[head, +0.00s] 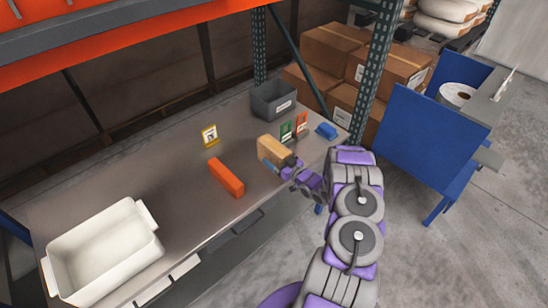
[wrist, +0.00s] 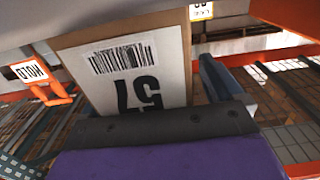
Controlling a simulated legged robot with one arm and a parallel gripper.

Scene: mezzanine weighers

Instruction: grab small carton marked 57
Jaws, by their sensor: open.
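The small tan carton (head: 272,149) stands on the grey metal bench, near its right front part. In the wrist view the carton (wrist: 130,75) is close in front of my gripper, its white label with a barcode and the number 57 appearing upside down. My gripper (head: 282,163) is open at the near right end of the carton. A blue finger (wrist: 222,80) shows just right of the carton in the wrist view. I cannot tell whether the fingers touch the carton, and its far end is hidden from the wrist view.
An orange-red block (head: 226,177) lies left of the carton. A yellow sign (head: 210,135), green card (head: 287,131), orange card (head: 302,125), blue item (head: 326,131) and grey bin (head: 273,101) stand around it. A white tub (head: 103,249) is at left; a rack post (head: 376,65) rises right.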

